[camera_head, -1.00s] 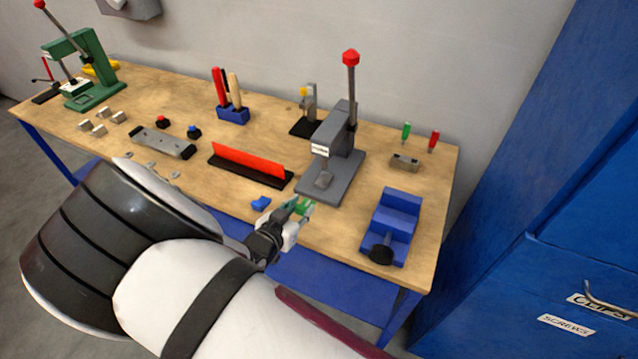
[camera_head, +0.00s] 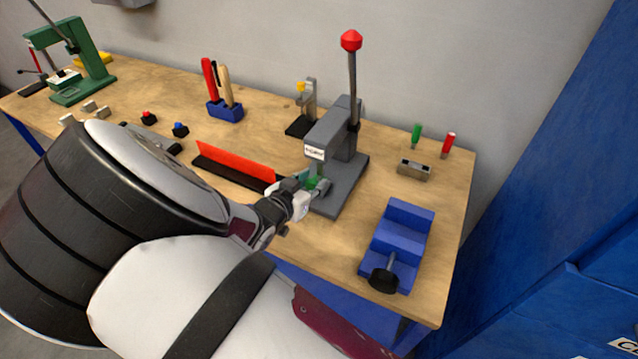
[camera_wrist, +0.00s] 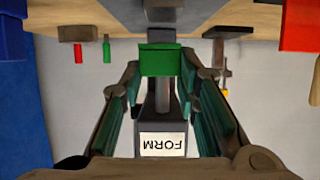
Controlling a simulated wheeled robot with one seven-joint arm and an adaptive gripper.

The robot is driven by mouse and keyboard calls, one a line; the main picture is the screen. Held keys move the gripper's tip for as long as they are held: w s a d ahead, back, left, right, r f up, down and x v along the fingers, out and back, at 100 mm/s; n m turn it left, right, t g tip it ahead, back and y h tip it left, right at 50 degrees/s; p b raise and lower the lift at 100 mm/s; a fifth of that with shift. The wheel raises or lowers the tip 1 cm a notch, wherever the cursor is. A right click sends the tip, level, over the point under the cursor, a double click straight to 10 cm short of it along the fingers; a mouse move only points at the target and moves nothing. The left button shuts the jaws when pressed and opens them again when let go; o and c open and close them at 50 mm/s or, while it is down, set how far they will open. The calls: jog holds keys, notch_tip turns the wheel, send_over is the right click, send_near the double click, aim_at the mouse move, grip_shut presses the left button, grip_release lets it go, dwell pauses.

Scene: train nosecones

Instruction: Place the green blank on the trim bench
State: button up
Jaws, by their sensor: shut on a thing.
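The green blank (camera_wrist: 168,60) is between my gripper's fingertips in the wrist view. Only a small green patch of it (camera_head: 311,183) shows in the head view. My gripper (camera_head: 316,187) is shut on it, at the front of the grey press, low under its head. The grey press (camera_head: 338,130) has a red-knobbed lever, and its label (camera_wrist: 163,144) reads FORM upside down in the wrist view. I cannot tell whether the blank touches the press. The wooden bench top (camera_head: 270,147) runs under the press. No label reading trim is legible.
A blue vise (camera_head: 400,235) stands right of the press, with a small metal block (camera_head: 413,169) behind it. A red-and-black fixture (camera_head: 235,165) lies left of my gripper. A green press (camera_head: 75,60) is at far left, and a blue cabinet (camera_head: 550,190) at right.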

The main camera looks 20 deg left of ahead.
aim_at(310, 189)
jog(key=shift+w, duration=0.35)
jog(key=shift+w+a+f+b, duration=0.1)
jog(key=shift+w+f+b, duration=0.1)
jog(key=shift+w+b, duration=0.85)
notch_tip(310, 189, down, 3)
jog(key=shift+w+f+b, duration=0.1)
jog(key=shift+b, duration=1)
jog(key=o, duration=1)
jog(key=shift+o, duration=0.2)
jog(key=shift+f+b, duration=0.15)
jog(key=shift+b, duration=0.35)
